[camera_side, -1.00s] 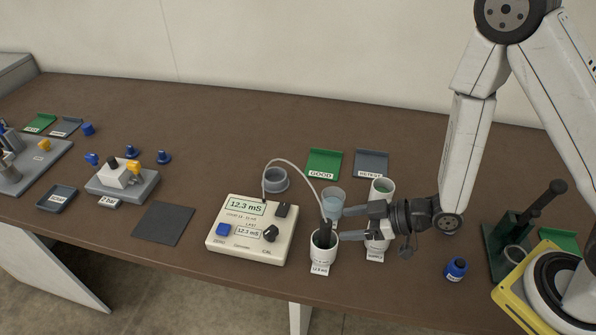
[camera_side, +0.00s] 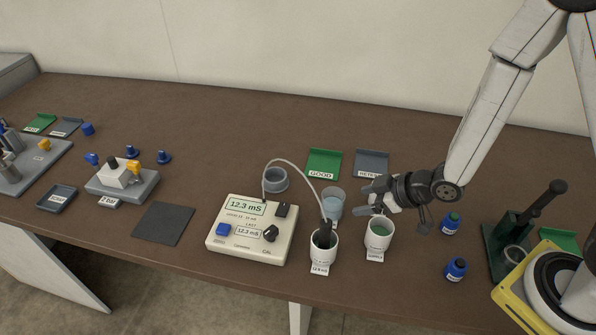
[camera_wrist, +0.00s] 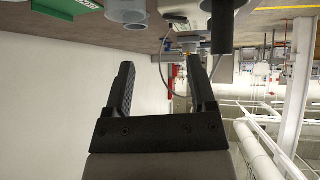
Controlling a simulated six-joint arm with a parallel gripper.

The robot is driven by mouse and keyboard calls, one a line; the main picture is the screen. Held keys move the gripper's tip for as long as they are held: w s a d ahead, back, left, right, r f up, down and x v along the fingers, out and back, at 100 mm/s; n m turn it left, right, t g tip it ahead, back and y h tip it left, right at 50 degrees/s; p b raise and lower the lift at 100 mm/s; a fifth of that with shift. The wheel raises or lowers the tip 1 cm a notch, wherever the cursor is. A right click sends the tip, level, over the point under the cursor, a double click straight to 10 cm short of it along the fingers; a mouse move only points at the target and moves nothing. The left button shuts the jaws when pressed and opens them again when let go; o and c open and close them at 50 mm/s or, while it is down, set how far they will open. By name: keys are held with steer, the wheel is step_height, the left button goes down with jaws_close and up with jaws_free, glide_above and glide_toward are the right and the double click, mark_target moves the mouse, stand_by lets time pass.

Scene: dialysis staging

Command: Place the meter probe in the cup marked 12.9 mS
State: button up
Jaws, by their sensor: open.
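The dark meter probe (camera_side: 324,236) stands in the white front cup (camera_side: 322,256), joined by a pale cable to the meter (camera_side: 252,230). The cup's small front label seems to read 12.9 mS. The meter's display shows 12.3 mS.
A clear bluish cup (camera_side: 333,204) stands behind the probe's cup, and a grey round holder (camera_side: 276,180) is behind the meter. Green GOOD (camera_side: 324,163) and grey (camera_side: 371,163) trays lie farther back. Two blue bottles (camera_side: 456,269) (camera_side: 450,223) stand at right.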

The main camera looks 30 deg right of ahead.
steer(key=s+d+r+m+g+h, duration=0.4)
steer(key=s+d+r+m+g, duration=0.1)
steer(key=s+d+r+m, duration=0.2)
steer(key=shift+s+d+r+g+h, duration=0.25)
steer(key=shift+d+r+g, duration=0.2)
steer(key=shift+d, duration=0.45)
